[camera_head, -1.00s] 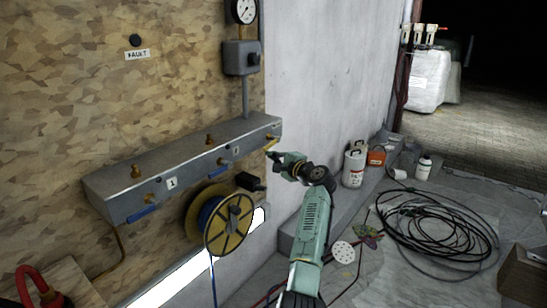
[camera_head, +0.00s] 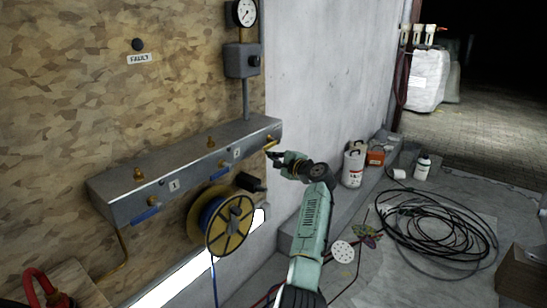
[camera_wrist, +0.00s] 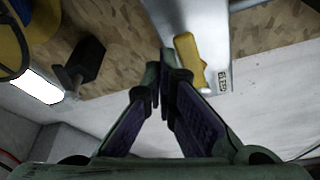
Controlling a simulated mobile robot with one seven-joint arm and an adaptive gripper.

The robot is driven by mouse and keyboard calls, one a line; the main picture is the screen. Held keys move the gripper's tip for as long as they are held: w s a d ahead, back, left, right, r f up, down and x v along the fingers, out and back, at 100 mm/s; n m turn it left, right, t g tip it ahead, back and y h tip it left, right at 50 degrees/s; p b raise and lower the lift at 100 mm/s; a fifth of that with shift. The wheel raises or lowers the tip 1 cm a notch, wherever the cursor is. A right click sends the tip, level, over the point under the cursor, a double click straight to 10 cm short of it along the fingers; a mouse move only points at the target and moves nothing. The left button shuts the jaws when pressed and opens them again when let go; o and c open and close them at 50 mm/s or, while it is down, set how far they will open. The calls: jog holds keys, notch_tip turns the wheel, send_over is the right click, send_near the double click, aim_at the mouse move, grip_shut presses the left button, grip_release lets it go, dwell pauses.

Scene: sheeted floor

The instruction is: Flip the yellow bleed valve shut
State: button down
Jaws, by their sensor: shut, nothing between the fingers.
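The yellow bleed valve handle (camera_head: 271,143) is at the right end of the grey metal manifold (camera_head: 150,188). In the wrist view the yellow handle (camera_wrist: 189,60) lies roughly along the manifold face, beside a small label plate (camera_wrist: 224,81). My gripper (camera_head: 270,155) is just below the handle in the head view. In the wrist view my gripper's fingertips (camera_wrist: 164,72) are together and empty, just left of the handle. I cannot tell whether they touch it. The valve body behind the handle is mostly hidden.
Blue-handled valves (camera_head: 146,214) line the manifold front. A yellow cable reel (camera_head: 230,224) hangs below it, beside a black fitting (camera_head: 250,182) close to my gripper. A gauge (camera_head: 244,13) and grey box (camera_head: 241,60) are above. Coiled black cable (camera_head: 437,230) lies on the floor at right.

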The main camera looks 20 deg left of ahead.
notch_tip(320, 180, down, 4)
jog(key=b, duration=0.2)
jog(key=s+d+r+b, duration=0.2)
jog(key=s+d+r, duration=0.1)
jog(key=d, duration=0.6)
jog(key=shift+s+r, duration=0.15)
jog(key=shift+r, duration=0.1)
